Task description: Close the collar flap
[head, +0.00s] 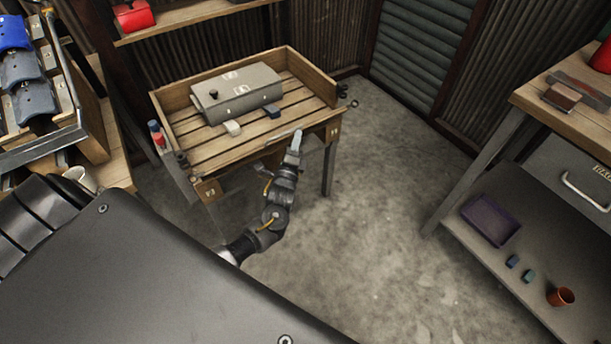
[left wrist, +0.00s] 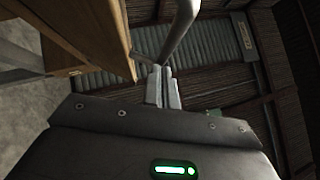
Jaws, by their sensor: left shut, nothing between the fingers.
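I cannot pick out a part that is surely the collar flap. A grey box (head: 236,95) with a small dark knob on top lies on a slatted wooden table (head: 205,150). My left gripper (head: 296,140) is shut and empty at the table's front edge, right of its middle. In the left wrist view the closed fingertips (left wrist: 162,70) point toward a grey metal bar (left wrist: 181,30); whether they touch it is unclear. The table's wooden side (left wrist: 105,35) is just left of them. My right gripper is not in view.
A small pale block (head: 232,128) and a dark block (head: 272,111) lie before the box. A rack with blue and grey curved pieces (head: 22,68) stands at the left. A workbench (head: 575,110) with a lower shelf stands at the right. The floor between is clear.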

